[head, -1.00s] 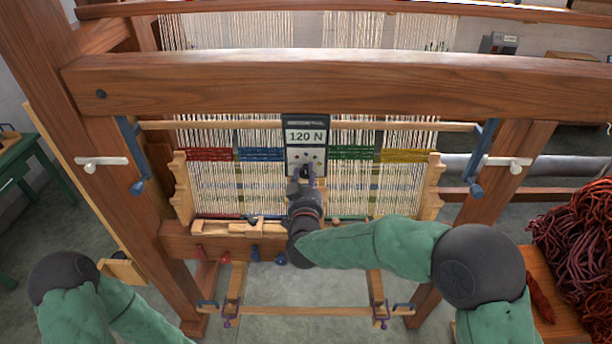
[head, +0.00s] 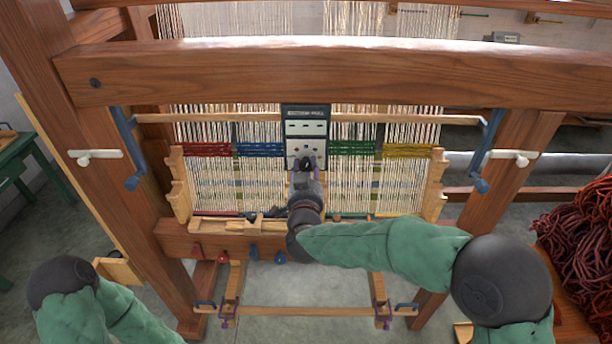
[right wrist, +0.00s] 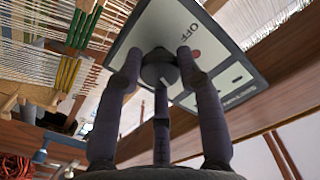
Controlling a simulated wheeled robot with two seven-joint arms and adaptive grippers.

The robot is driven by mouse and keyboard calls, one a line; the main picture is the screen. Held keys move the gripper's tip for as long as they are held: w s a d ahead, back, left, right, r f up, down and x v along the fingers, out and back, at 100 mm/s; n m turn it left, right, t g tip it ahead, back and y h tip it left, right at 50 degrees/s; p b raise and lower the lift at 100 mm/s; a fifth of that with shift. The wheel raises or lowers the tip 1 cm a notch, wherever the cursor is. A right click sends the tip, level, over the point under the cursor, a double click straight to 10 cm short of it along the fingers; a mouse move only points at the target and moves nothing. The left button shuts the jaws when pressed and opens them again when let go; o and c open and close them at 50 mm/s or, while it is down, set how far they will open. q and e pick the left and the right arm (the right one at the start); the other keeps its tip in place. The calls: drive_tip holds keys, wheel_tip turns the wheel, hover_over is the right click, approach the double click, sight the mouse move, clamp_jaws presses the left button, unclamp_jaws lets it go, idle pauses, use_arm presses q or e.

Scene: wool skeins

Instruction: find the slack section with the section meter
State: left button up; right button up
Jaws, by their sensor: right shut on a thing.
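The section meter (head: 305,125) is a dark-framed box with a pale face, held upright in front of the middle of the warp. Its display reads no number in the head view. In the right wrist view the meter (right wrist: 200,45) fills the top, with "OFF" on its face. My right gripper (head: 305,168) is shut on the meter's knob; its fingers (right wrist: 160,70) close round it. The warp sections carry red (head: 208,149), blue (head: 260,149), green (head: 352,148) and yellow (head: 406,150) bands. The meter hides the warp between blue and green. My left gripper is not visible.
The loom's thick wooden beam (head: 310,75) crosses above the meter. Blue-handled levers (head: 130,150) hang on both posts. A wooden shuttle (head: 240,226) lies on the front ledge. Dark red wool (head: 585,235) is heaped at the right. A green table (head: 25,165) stands at the left.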

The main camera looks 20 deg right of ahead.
drive_tip(key=shift+d+r+m+b, duration=0.1)
drive_tip(key=shift+r+m+b, duration=0.2)
drive_tip(key=shift+m+b, duration=0.7)
drive_tip(key=shift+d+r+m+b, duration=0.1)
drive_tip(key=shift+r+m+b, duration=0.15)
drive_tip(key=shift+m+b, duration=0.7)
drive_tip(key=shift+m, duration=0.25)
drive_tip(key=o, duration=1.1)
drive_tip(key=shift+o, duration=0.2)
drive_tip(key=shift+f, duration=0.2)
drive_tip(key=shift+f, duration=0.1)
